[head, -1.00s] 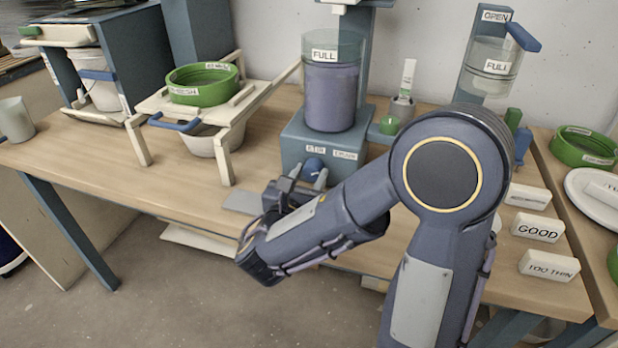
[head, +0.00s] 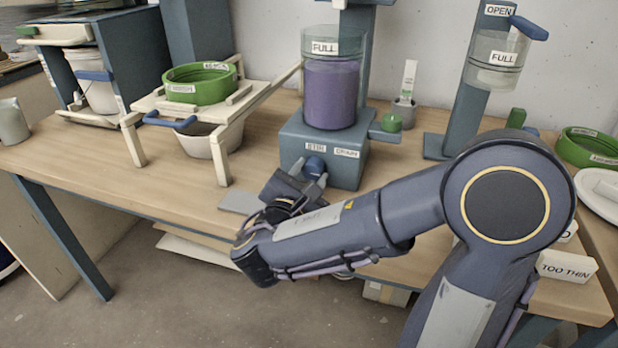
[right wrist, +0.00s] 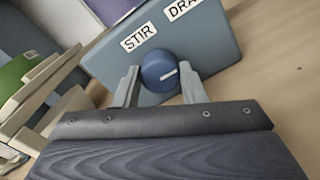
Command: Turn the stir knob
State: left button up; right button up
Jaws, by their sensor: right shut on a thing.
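The blue stir knob (head: 315,165) is on the front of a blue-grey base box (head: 345,135), under the STIR and DRAIN labels. My right gripper (head: 309,174) is at the knob, with a finger on each side of it. In the right wrist view the round knob (right wrist: 158,72) sits between the two grey fingers, shut on it. The knob's white mark points to the right and slightly up in that view. A clear tank (head: 330,85) labelled FULL stands on the box with purple liquid in it. My left gripper is not in view.
A wooden stand with a green sieve (head: 202,84) and a white bucket (head: 203,142) is left of the box. A TOO THIN block (head: 567,266) lies by my right arm.

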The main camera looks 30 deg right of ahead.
dwell(0.3)
jog(key=o, duration=1)
jog(key=shift+a, duration=0.1)
jog(key=p+v, duration=0.1)
jog(key=v, duration=0.6)
jog(key=shift+s+a, duration=0.25)
jog(key=shift+s, duration=0.05)
